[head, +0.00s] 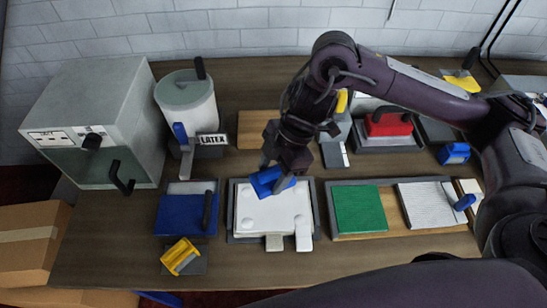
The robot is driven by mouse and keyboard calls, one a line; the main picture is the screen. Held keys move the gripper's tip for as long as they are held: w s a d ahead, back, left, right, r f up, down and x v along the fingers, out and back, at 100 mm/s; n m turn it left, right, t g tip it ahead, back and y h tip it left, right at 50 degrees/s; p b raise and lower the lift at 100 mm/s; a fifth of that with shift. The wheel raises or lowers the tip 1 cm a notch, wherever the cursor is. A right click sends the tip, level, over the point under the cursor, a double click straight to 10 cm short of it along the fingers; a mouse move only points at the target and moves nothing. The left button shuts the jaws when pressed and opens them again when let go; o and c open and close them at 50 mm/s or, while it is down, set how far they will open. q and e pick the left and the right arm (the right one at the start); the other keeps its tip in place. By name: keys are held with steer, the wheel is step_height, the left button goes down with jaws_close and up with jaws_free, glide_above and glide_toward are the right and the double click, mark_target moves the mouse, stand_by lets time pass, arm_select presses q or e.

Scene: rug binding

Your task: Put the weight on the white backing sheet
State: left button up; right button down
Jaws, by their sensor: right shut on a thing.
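My right gripper (283,170) is shut on a blue block (266,182), which looks like the weight. The block is tilted and overlaps the back edge of the white backing sheet (275,214). I cannot tell whether it touches the sheet. The white sheet lies in a dark-framed tray (234,226) at the front middle of the table, with round bumps near its corners and two pale tabs at its front edge. The gripper hides part of the block. My left gripper is out of view.
A blue pad with a dark handle (184,214) and a yellow tool (180,256) lie left of the tray. A green sheet (359,208) and a white ribbed pad (428,205) lie right. A grey cabinet (85,120) and a "LATEX" container (187,100) stand behind left.

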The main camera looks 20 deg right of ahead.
step_height(320, 180, down, 6)
steer(key=shift+f+b, duration=0.1)
steer(key=shift+b, duration=0.25)
steer(key=shift+f, duration=1.05)
step_height(320, 180, down, 3)
steer(key=shift+w+r, duration=0.1)
steer(key=shift+r, duration=0.05)
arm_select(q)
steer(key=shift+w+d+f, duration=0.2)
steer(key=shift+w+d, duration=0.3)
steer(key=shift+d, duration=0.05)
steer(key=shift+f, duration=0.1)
arm_select(e)
steer(key=c, duration=0.6)
jaws_free()
steer(key=shift+f, duration=0.25)
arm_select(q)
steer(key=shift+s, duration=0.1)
arm_select(e)
steer(key=shift+r, duration=0.1)
steer(key=v, duration=1.2)
